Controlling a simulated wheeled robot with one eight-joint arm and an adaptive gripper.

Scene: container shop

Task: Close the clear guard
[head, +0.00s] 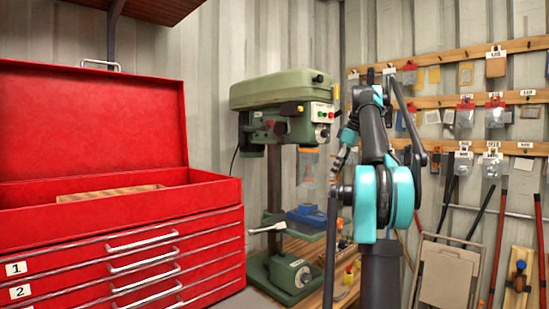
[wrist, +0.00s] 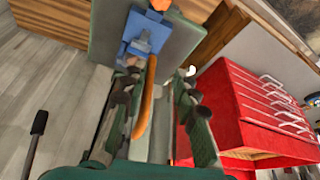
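The clear guard (head: 308,168) is a see-through panel with an orange upper edge, hanging below the head of the green drill press (head: 283,93) in the head view. My gripper (head: 346,138) is just right of the guard, partly hidden among my arm links. In the wrist view my gripper (wrist: 162,98) has its two dark fingers spread apart. A curved orange strip (wrist: 146,112), seemingly the guard's edge, shows between them, close to the left finger. I cannot tell whether they touch. The clear part is hard to make out there.
A blue vise (head: 306,216) sits on the press table below the guard; it also shows in the wrist view (wrist: 146,38). A red tool chest (head: 120,240) with its lid up stands to the left. Hanging tools and packets line the right wall.

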